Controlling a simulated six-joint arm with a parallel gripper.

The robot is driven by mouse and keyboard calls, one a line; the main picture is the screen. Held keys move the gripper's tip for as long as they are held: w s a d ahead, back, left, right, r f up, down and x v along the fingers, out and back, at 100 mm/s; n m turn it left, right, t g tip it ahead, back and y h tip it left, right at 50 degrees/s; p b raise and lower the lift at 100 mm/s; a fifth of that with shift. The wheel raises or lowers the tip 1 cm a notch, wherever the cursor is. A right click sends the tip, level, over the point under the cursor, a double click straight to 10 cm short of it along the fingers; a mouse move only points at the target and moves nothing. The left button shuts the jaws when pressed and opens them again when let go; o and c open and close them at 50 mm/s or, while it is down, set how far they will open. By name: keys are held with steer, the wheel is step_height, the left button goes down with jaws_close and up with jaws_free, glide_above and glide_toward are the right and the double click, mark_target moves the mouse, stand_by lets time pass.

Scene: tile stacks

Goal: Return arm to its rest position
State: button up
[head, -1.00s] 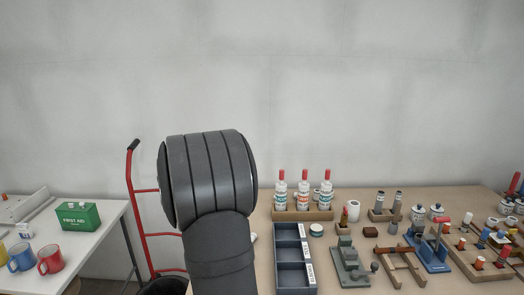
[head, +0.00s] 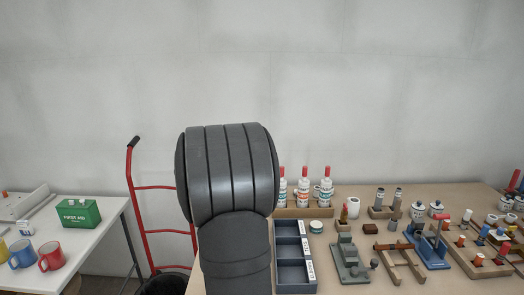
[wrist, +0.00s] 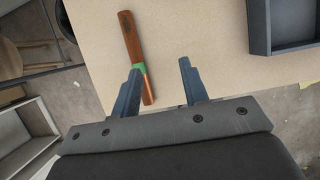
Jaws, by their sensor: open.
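My gripper (wrist: 164,80) shows in the wrist view with its two blue-grey fingers apart and nothing between them. Below it is the tan table top (wrist: 205,38). A tool with a brown wooden handle (wrist: 131,40) and a green band lies on the table beside the left finger, which partly covers its lower end. In the head view my dark grey arm stands upright at the middle, and the gripper is out of sight there.
A dark compartment tray (head: 292,258) stands at the table's left edge; its corner also shows in the wrist view (wrist: 258,25). White bottles with red caps (head: 303,190), a grey-green fixture (head: 347,263) and wooden racks fill the right. A red hand truck (head: 138,215) stands left.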

steer(key=w+d+r+m+g+h, duration=0.1)
steer(key=d+m, duration=0.3)
steer(key=d, duration=1.1)
steer(key=d+r+m+h, duration=0.1)
steer(key=d+r+m, duration=0.2)
steer(key=d, duration=1.1)
steer(key=w+d+r+m+g+h, duration=0.1)
steer(key=d+m, duration=0.4)
steer(key=d, duration=1)
steer(key=shift+w+d+r+g+h, duration=0.3)
steer(key=shift+r, duration=0.1)
steer(key=w+a+n+t+y, duration=0.1)
steer(key=a+n, duration=0.5)
steer(key=a, duration=1.5)
steer(key=shift+w+a+f+t+y, duration=0.25)
steer(key=shift+f+t+y, duration=0.05)
steer(key=shift+f+t, duration=0.1)
